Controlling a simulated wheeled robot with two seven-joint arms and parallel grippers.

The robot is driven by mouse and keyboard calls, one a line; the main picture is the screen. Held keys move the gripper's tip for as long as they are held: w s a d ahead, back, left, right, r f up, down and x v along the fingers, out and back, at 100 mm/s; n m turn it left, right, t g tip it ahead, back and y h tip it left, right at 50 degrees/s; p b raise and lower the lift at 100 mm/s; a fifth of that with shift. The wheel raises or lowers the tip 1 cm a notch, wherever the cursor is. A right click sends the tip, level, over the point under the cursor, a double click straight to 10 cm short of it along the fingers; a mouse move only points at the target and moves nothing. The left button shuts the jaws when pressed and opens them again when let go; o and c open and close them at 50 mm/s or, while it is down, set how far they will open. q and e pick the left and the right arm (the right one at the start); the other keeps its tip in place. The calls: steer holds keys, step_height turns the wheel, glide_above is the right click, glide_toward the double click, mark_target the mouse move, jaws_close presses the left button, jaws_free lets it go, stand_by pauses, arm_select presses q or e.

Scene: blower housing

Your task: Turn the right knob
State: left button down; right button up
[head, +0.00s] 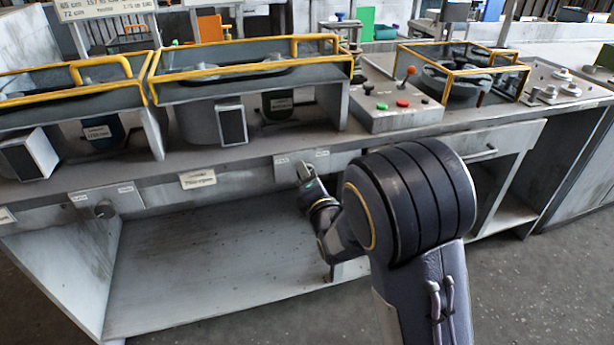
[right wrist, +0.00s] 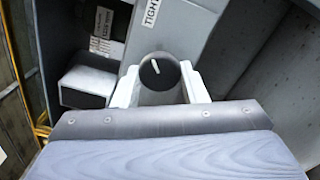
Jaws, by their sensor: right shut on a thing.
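The right knob (right wrist: 160,76) is a round dark knob with a white pointer line, seen close up in the right wrist view. The white fingers of my right gripper (right wrist: 160,90) lie on both sides of it and are shut on it. In the head view my right gripper (head: 306,176) reaches the front panel below the bench edge, and it hides most of the knob there. A similar left knob (head: 104,210) sits on the panel at the left. My left gripper is not in view.
A control box (head: 392,104) with a joystick and coloured buttons stands on the bench. Yellow-railed housings (head: 250,68) line the bench top. Under the panel is an open shelf (head: 200,270). A label reading TIGHT (right wrist: 151,12) is near the knob.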

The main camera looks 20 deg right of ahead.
steer(key=o, duration=1)
steer(key=shift+c, duration=0.2)
steer(key=s, duration=0.8)
steer(key=shift+p, duration=0.3)
steer(key=shift+w+d, duration=0.1)
steer(key=shift+d, duration=0.05)
